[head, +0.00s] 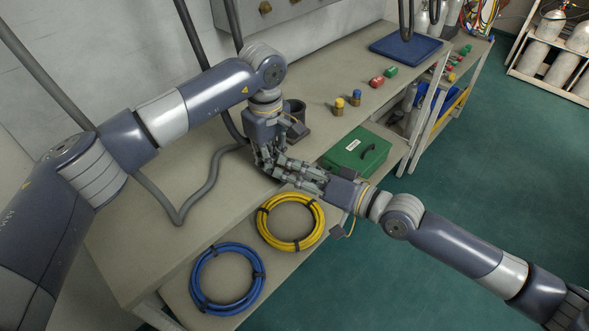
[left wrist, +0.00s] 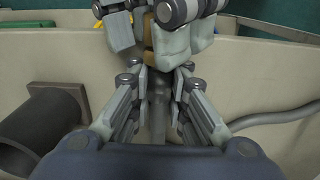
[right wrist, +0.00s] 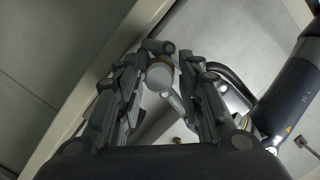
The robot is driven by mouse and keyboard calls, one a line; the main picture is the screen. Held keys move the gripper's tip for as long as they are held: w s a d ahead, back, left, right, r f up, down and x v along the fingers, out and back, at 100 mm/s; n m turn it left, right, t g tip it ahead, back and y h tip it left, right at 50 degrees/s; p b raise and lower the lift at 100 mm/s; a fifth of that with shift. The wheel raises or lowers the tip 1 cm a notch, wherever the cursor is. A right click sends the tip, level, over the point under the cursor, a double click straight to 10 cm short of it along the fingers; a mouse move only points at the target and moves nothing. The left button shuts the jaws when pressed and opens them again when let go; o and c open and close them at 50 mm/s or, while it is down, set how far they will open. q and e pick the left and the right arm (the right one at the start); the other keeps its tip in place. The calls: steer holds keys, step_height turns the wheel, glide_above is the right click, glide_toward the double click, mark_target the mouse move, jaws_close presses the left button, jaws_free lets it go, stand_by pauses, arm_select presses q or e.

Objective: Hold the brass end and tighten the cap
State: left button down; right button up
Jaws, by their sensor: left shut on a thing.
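My left gripper (head: 268,163) points down over the bench and is shut on the brass end (left wrist: 149,57) at the tip of a grey hose (left wrist: 158,112). The hose runs back between its fingers in the left wrist view. My right gripper (head: 290,171) comes in from the right and meets it. In the right wrist view its fingers (right wrist: 160,72) stand on both sides of a pale round cap (right wrist: 158,79), with a brass rim behind it. Narrow gaps seem to show beside the cap. In the head view the fingers hide the cap and brass end.
A dark cup-like holder (head: 296,110) stands close behind my left gripper.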

steer(key=shift+n+h, duration=0.4)
steer(key=shift+n, duration=0.8)
steer(key=shift+s+a+r+n+t, duration=0.15)
steer(key=shift+n+t, duration=0.15)
steer(key=shift+n, duration=0.4)
steer(key=shift+n+h, duration=0.4)
steer(key=shift+n, duration=0.1)
steer(key=shift+s+a+n+t+h, duration=0.1)
steer(key=shift+n+t+h, duration=0.25)
steer(key=shift+n, duration=0.85)
steer(key=o, duration=0.6)
steer(key=shift+c, duration=0.2)
